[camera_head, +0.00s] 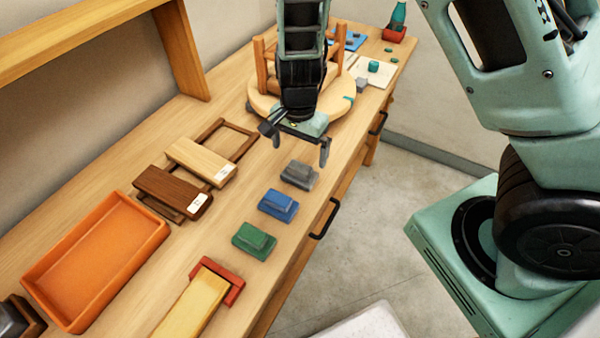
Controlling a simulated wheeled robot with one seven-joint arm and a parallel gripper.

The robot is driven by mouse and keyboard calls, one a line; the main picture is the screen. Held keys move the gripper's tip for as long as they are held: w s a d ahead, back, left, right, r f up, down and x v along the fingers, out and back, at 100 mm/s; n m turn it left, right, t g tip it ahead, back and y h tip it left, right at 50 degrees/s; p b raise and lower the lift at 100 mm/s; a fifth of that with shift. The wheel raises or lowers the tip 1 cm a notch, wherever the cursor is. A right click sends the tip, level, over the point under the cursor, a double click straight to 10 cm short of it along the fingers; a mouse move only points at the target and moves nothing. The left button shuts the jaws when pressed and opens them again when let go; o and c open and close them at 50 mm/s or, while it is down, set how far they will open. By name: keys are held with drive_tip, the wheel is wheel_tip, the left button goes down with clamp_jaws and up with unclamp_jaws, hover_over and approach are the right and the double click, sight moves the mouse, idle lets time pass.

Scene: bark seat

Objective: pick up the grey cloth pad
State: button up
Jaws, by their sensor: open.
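The grey cloth pad (299,175) lies on the wooden bench top, at the far end of a short row of pads near the bench's front edge. A blue pad (277,205) and a green pad (254,240) lie in the same row, nearer to the camera. My gripper (296,144) is open and empty, pointing down above the bench. In the picture it is just above the grey pad and apart from it. Its exact height over the bench is hard to tell.
An orange tray (158,232) and dark and pale wooden blocks (167,188) on a frame lie left of the pads. A round wooden stand (262,101) is behind my gripper. A yellow block (196,308) in a red holder lies at the front. Bare bench surrounds the pads.

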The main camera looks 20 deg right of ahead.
sight(300, 166)
drive_tip(key=f, duration=0.7)
drive_tip(key=shift+s+f, duration=0.2)
drive_tip(key=shift+f, duration=0.05)
drive_tip(key=c, duration=1)
drive_tip(key=shift+c, duration=0.2)
wheel_tip(300, 166, up, 10)
drive_tip(key=shift+r+p, duration=0.1)
drive_tip(key=shift+p, duration=0.3)
